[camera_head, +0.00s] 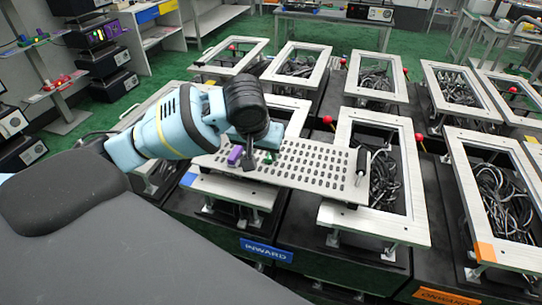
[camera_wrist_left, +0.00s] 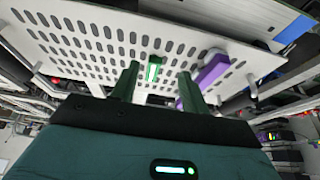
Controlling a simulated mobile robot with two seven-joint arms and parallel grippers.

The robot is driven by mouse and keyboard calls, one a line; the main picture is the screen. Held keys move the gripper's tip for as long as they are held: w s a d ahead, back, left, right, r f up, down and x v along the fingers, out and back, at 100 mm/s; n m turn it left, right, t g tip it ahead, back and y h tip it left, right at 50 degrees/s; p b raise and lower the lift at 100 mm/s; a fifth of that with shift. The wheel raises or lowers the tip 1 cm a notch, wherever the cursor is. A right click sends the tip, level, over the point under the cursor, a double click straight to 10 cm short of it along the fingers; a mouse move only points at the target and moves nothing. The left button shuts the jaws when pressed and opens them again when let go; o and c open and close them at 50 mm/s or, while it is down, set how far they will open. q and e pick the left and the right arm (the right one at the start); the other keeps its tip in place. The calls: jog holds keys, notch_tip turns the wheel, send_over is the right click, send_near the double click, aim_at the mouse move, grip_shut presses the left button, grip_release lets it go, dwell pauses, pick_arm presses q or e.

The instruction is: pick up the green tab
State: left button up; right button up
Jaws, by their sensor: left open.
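The green tab (camera_head: 267,158) is small and sits on a perforated light plate (camera_head: 315,165). In the left wrist view the green tab (camera_wrist_left: 153,69) shows bright between my fingers, nearer the left one. My left gripper (camera_head: 257,160) is open, with its fingers down close to the plate; in the wrist view the left gripper (camera_wrist_left: 158,88) points at the plate. I cannot tell whether a finger touches the tab. A purple tab (camera_head: 235,155) stands just left of the gripper; in the wrist view the purple tab (camera_wrist_left: 212,68) is beyond the right finger. My right gripper is not in view.
Several metal frames with cables inside surround the plate, some with red-knobbed levers (camera_head: 328,120). A blue label (camera_head: 266,250) is on the black front below. Shelves (camera_head: 150,28) stand at the back left.

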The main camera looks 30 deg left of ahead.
aim_at(268, 159)
pick_arm(q)
jog(key=w+f, duration=0.1)
jog(key=f, duration=0.1)
jog(key=w+f, duration=0.1)
jog(key=shift+w+f, duration=0.3)
jog(key=shift+f, duration=0.05)
grip_shut()
